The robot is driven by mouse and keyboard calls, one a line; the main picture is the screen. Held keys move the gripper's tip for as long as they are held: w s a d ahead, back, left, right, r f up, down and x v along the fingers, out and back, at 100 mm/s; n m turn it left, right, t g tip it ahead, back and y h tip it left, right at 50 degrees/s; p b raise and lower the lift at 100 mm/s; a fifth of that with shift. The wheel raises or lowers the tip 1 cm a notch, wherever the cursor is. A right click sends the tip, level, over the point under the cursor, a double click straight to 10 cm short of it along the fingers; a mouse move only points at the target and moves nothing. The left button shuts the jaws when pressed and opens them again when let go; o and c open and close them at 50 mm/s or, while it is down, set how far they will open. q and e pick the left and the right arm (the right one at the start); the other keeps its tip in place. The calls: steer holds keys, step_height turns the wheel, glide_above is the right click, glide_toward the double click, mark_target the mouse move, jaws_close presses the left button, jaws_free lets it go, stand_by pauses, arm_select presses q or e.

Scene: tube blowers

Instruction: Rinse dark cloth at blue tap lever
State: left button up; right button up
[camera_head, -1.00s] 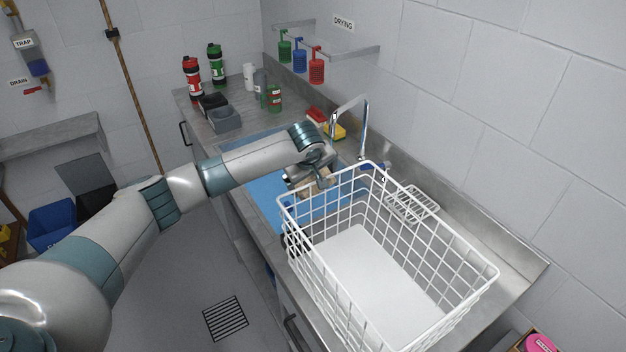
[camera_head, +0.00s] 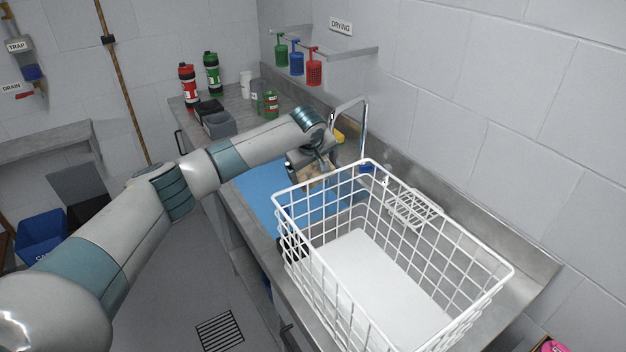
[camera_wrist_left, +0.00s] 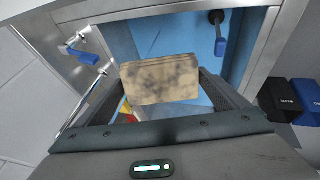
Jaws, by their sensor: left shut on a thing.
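My left gripper (camera_head: 316,170) is over the blue-lined sink basin (camera_head: 262,197), behind the wire basket. It is shut on a tan, block-like piece with dark smudges (camera_wrist_left: 160,80), which sits between the fingers in the wrist view. The piece looks tan rather than dark, and only a bit of it shows in the head view. The blue tap lever (camera_head: 366,169) is right of the gripper, near the foot of the chrome tap (camera_head: 364,125). In the wrist view a blue lever (camera_wrist_left: 82,56) is at upper left, apart from the held piece. My right gripper is out of view.
A white wire basket (camera_head: 497,277) stands close in front of the gripper. No water stream is visible.

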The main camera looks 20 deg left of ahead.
mark_target(316, 163)
arm_select(q)
steer(key=shift+w+a+f+b, duration=0.15)
steer(key=shift+w+f+b, duration=0.1)
steer(key=shift+w+b, duration=0.45)
steer(key=shift+w+a+f+b, duration=0.1)
steer(key=shift+w+b, duration=0.35)
steer(key=shift+b, duration=0.05)
steer(key=shift+w+a+f+b, duration=0.1)
steer(key=shift+w+b, duration=0.35)
steer(key=shift+b, duration=0.05)
steer(key=shift+w+a, duration=0.1)
steer(key=shift+w, duration=0.55)
steer(key=shift+w+a+f+b, duration=0.15)
steer(key=shift+w+b, duration=0.35)
steer(key=shift+w, duration=0.2)
steer(key=shift+w+a+f+b, duration=0.15)
steer(key=shift+w+b, duration=0.3)
steer(key=shift+w, duration=0.25)
steer(key=shift+d+r, duration=0.1)
steer(key=shift+d, duration=0.1)
steer(key=shift+w+d+p, duration=0.15)
steer(key=shift+d+p, duration=0.2)
steer(key=shift+d, duration=0.05)
